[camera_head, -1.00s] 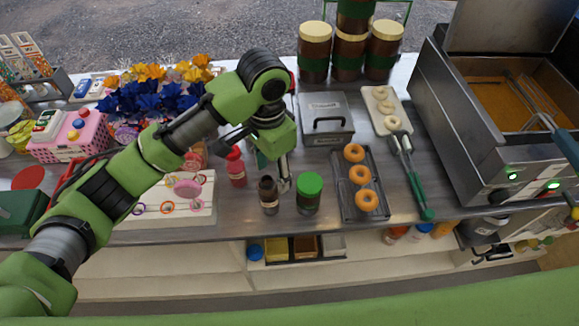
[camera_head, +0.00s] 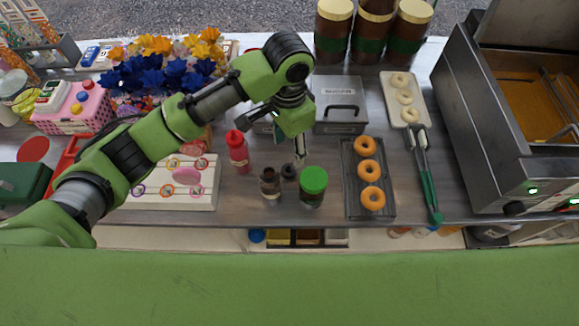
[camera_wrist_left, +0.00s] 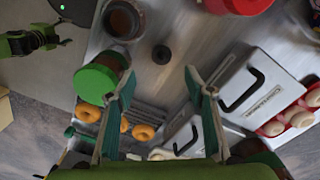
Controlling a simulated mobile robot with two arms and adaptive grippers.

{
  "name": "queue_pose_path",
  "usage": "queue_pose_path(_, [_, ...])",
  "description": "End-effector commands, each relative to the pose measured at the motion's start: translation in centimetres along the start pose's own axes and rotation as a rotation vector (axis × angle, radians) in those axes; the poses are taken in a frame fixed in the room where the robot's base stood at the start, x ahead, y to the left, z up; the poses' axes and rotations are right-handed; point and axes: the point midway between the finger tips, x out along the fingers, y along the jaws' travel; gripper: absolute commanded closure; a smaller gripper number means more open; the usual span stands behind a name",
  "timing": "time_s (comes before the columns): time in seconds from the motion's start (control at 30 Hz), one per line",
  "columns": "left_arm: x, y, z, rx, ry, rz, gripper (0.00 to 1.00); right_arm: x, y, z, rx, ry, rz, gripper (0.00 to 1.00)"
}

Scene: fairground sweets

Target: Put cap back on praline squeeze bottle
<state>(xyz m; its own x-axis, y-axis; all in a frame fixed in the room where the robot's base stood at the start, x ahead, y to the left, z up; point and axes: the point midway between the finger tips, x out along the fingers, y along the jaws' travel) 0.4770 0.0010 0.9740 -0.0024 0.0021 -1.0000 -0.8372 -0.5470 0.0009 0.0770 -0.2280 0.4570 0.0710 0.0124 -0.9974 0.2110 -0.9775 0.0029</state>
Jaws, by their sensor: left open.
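The praline squeeze bottle (camera_head: 270,184) is dark brown and stands upright with its top open near the counter's front edge. The wrist view looks down into the open bottle (camera_wrist_left: 124,20). A small dark cap (camera_head: 289,171) lies on the counter just right of the bottle, apart from it; it also shows in the left wrist view (camera_wrist_left: 161,54). My left gripper (camera_head: 291,143) is open and empty, behind and above the cap. In the wrist view its fingertips (camera_wrist_left: 159,75) are spread, with the cap between and beyond them.
A green-lidded jar (camera_head: 313,186) stands close right of the cap. A red bottle (camera_head: 237,152) stands behind left. A doughnut rack (camera_head: 350,202) and tongs (camera_head: 429,185) lie right. A grey lidded box (camera_head: 340,121) stands behind.

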Motion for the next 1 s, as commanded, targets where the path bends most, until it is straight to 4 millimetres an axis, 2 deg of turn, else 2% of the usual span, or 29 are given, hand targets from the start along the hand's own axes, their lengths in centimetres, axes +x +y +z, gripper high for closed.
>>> queue_pose_path(0.1, [2.3, 0.0, 0.1, -0.001, -0.003, 0.001, 0.52, -0.5, 0.2, -1.2, -0.001, 0.016, 0.003, 0.4])
queue_pose_path(0.23, [4.2, 0.0, 0.0, -0.001, -0.002, 0.002, 0.52, -0.8, 0.5, -2.0, -0.002, 0.028, 0.006, 0.4])
queue_pose_path(0.37, [4.9, 0.0, 0.0, 0.0, 0.001, 0.0, 0.52, -0.8, 0.7, -1.9, -0.003, 0.027, 0.008, 0.4])
queue_pose_path(0.73, [5.4, -0.1, 0.0, -0.001, -0.002, 0.001, 0.52, -1.2, 1.3, -1.2, -0.005, 0.017, 0.015, 0.4])
queue_pose_path(0.9, [7.8, -0.3, -0.2, -0.002, -0.004, 0.001, 0.52, -2.5, 1.3, -1.1, -0.004, 0.014, 0.014, 0.4])
queue_pose_path(1.0, [9.2, -0.3, -0.3, 0.0, -0.002, 0.001, 0.52, -2.6, 1.2, -1.1, -0.004, 0.013, 0.014, 0.4])
